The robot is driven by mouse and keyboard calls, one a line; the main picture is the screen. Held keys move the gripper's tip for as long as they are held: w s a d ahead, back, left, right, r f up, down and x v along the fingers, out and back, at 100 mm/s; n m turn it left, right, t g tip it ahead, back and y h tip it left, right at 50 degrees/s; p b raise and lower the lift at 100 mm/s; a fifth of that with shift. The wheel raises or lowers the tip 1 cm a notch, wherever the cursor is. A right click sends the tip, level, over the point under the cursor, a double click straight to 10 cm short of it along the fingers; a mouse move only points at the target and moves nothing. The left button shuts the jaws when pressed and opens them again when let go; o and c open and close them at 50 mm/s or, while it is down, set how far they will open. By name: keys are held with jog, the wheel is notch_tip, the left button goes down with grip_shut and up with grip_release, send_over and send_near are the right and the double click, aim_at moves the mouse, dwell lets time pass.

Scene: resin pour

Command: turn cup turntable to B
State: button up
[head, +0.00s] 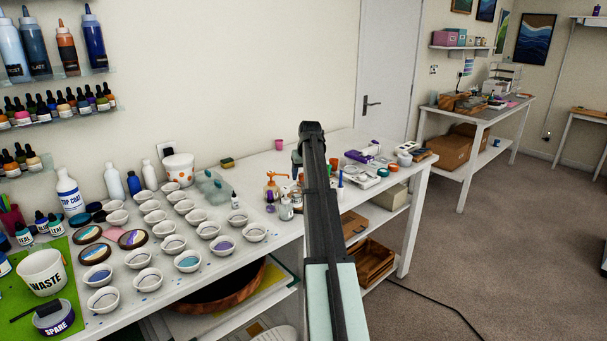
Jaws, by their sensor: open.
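I cannot make out a cup turntable or a mark B in the head view. Several small white cups (187,262) stand in rows on the left half of the white bench, some with blue or purple resin inside. My arm reaches from the bottom middle over the bench. My gripper (297,160) seems to hang at its far end, small and partly behind my arm, above the bench near the orange pump bottle (272,187). Its jaws look open and I see nothing held. My arm hides part of the bench behind it.
A waste tub (43,272) and a spare jar (54,317) stand on a green mat at left. Bottles (70,190) line the back. Purple and white items (358,156) and small jars crowd the right end. A second table (478,118) stands at far right.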

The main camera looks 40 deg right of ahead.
jog(key=shift+c, duration=0.2)
grip_shut()
dwell(0.4)
